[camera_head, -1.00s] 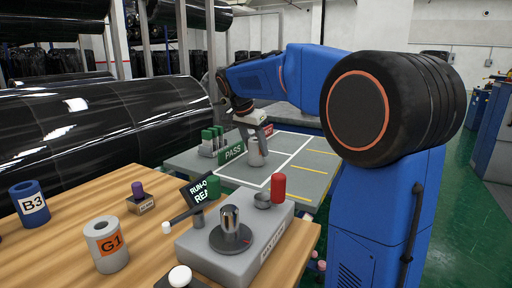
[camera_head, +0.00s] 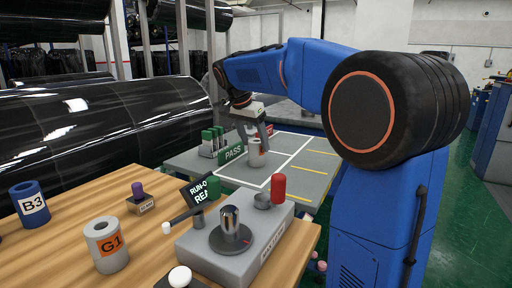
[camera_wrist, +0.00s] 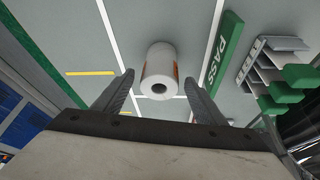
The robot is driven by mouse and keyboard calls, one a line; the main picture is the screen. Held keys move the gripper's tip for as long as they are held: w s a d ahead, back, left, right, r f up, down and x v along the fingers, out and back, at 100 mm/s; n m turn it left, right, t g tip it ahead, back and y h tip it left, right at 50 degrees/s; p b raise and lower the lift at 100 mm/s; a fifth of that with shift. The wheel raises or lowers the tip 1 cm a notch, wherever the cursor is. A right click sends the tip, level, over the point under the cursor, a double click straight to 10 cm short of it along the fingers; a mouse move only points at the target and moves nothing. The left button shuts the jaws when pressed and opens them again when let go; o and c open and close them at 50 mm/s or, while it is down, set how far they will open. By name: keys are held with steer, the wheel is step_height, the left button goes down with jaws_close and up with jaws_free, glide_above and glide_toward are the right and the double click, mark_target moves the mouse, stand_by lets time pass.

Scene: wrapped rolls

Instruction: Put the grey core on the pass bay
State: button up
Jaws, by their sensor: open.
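A pale grey core (camera_head: 256,157) with an orange label stands upright on the grey table beside the green PASS sign (camera_head: 231,154), in the bay marked by white lines. The wrist view shows this core (camera_wrist: 159,73) ahead of my fingertips, with its dark bore facing me. My gripper (camera_wrist: 160,92) is open and empty. Another grey core labelled G1 (camera_head: 106,245) stands on the wooden table at the front left.
A blue core labelled B3 (camera_head: 30,203) and a grey tester with a metal post (camera_head: 231,222) stand on the wooden table (camera_head: 60,262). A rack with green-topped items (camera_head: 212,142) stands left of the PASS sign. The grey table is clear to the right.

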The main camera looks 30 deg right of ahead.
steer(key=v, duration=0.9)
steer(key=shift+s+a, duration=0.1)
